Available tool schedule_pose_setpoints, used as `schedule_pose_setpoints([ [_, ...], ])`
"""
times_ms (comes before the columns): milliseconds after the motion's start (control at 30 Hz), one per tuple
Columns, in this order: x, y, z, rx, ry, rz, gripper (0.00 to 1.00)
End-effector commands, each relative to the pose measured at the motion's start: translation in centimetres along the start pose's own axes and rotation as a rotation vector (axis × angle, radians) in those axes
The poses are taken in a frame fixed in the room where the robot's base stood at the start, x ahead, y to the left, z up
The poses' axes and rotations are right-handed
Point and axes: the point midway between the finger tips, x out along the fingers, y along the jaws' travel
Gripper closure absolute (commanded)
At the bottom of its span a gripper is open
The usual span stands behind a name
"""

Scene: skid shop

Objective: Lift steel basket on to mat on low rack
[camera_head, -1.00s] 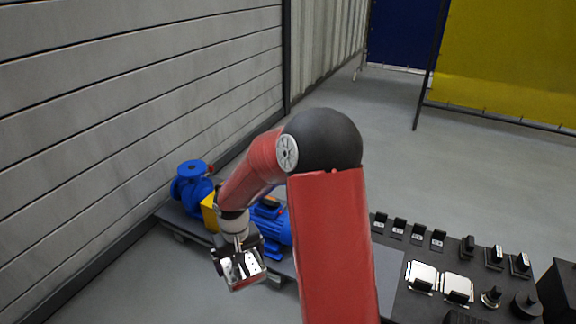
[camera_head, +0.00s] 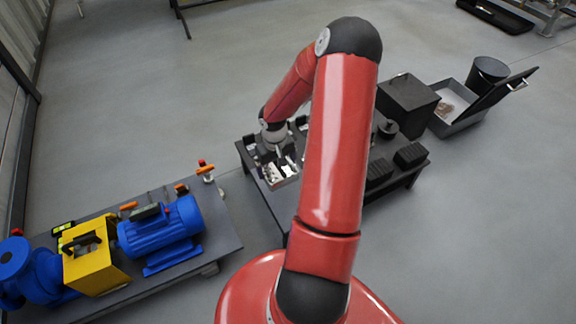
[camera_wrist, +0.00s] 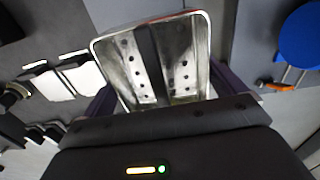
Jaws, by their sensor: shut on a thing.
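The steel basket (camera_wrist: 185,65) is an open, shiny metal tray with rows of holes and a dark bar across its middle. In the wrist view it fills the top centre, in front of my gripper (camera_wrist: 150,62), which is shut on it. In the head view the basket (camera_head: 284,172) hangs under my gripper (camera_head: 276,152) at the left end of a low black rack (camera_head: 400,182). I cannot tell whether it touches the rack top. My arm hides the middle of the rack. I cannot pick out the mat.
A skid (camera_head: 215,238) with a blue motor (camera_head: 160,236), a yellow box (camera_head: 92,264) and orange-handled valves stands at left. Black blocks (camera_head: 410,155) sit on the rack's right. A black box (camera_head: 407,105) and an open case (camera_head: 455,108) stand behind. Floor is clear between skid and rack.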

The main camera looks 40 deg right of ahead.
Motion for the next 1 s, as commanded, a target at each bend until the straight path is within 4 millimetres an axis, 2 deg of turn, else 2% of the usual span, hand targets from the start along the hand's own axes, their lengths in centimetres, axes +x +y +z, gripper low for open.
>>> schedule_pose_setpoints([
  [33,0.6,1.3,0.5,0.016,0.001,-0.006,0.31],
  [100,1.2,2.4,0.9,0.026,0.004,-0.009,0.31],
  [200,1.7,3.2,1.2,0.032,0.008,-0.011,0.31],
  [467,3.0,3.4,1.2,0.034,0.008,-0.012,0.31],
  [1000,8.1,3.3,1.2,0.034,0.008,-0.011,0.31],
])
